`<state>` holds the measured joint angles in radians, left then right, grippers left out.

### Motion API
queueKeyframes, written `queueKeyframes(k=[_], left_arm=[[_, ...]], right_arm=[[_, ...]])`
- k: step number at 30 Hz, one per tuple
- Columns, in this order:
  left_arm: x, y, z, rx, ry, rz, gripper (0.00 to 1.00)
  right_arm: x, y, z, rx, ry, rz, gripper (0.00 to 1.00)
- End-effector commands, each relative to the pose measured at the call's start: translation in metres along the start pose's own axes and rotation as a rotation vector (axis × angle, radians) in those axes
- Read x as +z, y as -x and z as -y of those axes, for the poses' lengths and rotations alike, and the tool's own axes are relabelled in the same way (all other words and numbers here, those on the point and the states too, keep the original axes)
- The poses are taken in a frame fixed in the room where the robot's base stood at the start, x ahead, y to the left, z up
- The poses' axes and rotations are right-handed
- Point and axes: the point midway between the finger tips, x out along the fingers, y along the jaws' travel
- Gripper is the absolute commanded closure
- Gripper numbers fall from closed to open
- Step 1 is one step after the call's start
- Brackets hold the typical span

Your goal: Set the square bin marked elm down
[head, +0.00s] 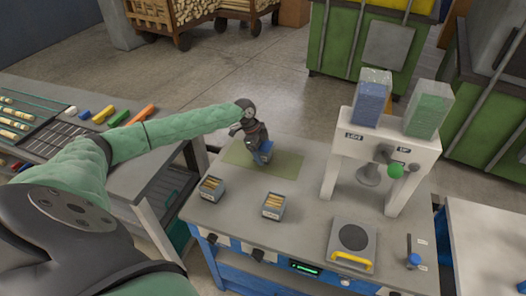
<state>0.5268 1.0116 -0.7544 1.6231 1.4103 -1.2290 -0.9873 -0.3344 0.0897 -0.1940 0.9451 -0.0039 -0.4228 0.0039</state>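My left arm reaches in from the left, and my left gripper (262,155) points down over the green mat (286,163) on the grey workbench. Something small and blue shows at its fingertips; I cannot tell whether it is part of the gripper or a thing held, nor whether the fingers are open or shut. Two small grey square bins with light wooden pieces stand in front of the mat: a left bin (211,189) and a right bin (274,206). Both are apart from the gripper. No elm mark is readable on either. My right gripper is not in view.
A white press-like stand (384,147) with blue and green blocks on top stands at the bench's right. A square plate with a yellow handle (352,242) lies before it. A side table (100,135) with coloured sticks is at left. Green containers stand behind.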

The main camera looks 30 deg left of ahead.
Motion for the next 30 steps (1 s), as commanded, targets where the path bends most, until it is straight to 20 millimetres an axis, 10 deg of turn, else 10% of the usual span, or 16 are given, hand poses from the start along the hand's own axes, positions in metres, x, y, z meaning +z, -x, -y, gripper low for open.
queueKeyframes(k=[9, 30], left_arm=[[0.0, 0.009, 0.001, -0.002, -0.001, 0.0, 0.22], [0.0, 0.105, 0.001, -0.001, 0.0, 0.0, 0.22]], right_arm=[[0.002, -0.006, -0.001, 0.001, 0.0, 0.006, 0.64], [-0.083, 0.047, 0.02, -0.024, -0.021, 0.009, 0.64]])
